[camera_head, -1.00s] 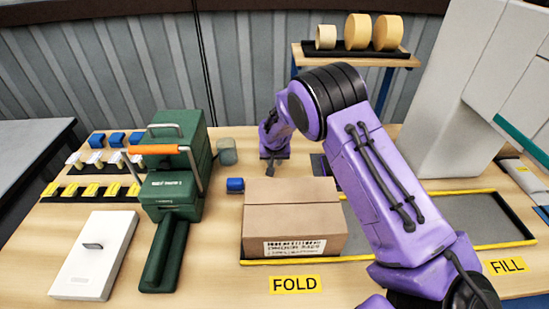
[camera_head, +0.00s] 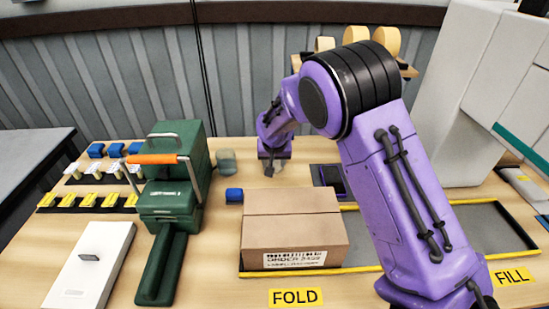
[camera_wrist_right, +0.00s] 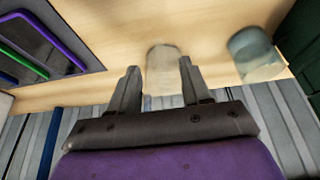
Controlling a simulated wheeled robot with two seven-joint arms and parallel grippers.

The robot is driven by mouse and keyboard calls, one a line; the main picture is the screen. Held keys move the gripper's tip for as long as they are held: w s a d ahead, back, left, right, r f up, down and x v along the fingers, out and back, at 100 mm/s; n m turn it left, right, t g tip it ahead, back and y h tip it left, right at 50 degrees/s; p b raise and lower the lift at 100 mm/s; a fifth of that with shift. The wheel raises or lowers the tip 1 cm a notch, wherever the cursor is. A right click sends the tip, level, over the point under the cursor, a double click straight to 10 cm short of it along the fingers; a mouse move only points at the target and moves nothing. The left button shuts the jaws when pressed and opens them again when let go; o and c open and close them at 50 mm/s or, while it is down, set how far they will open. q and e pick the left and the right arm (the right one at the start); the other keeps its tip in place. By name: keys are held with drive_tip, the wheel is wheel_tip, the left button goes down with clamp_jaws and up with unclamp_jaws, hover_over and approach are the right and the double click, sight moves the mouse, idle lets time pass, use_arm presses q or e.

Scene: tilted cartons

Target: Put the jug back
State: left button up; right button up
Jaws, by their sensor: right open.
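My right gripper (camera_wrist_right: 160,88) is open above the table, and in the head view it (camera_head: 272,166) hangs behind the carton. In the right wrist view a pale, see-through, blurred vessel (camera_wrist_right: 163,68) shows between and just beyond the fingertips; I cannot tell whether they touch it. A grey-green translucent cylinder (camera_wrist_right: 255,54) stands to its right there. In the head view this cylinder (camera_head: 226,162) is beside the green machine. I cannot tell for sure which of the two is the jug. My left gripper is out of view.
A closed carton (camera_head: 292,225) sits by the FOLD label, with a blue item (camera_head: 234,195) at its left. The green machine (camera_head: 176,185) with an orange handle stands further left. A dark tray (camera_head: 328,176) lies right of my gripper.

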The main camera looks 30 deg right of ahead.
drive_tip(key=v, duration=0.4)
drive_tip(key=shift+s+r, duration=0.1)
drive_tip(key=shift+r, duration=0.15)
idle(1.0)
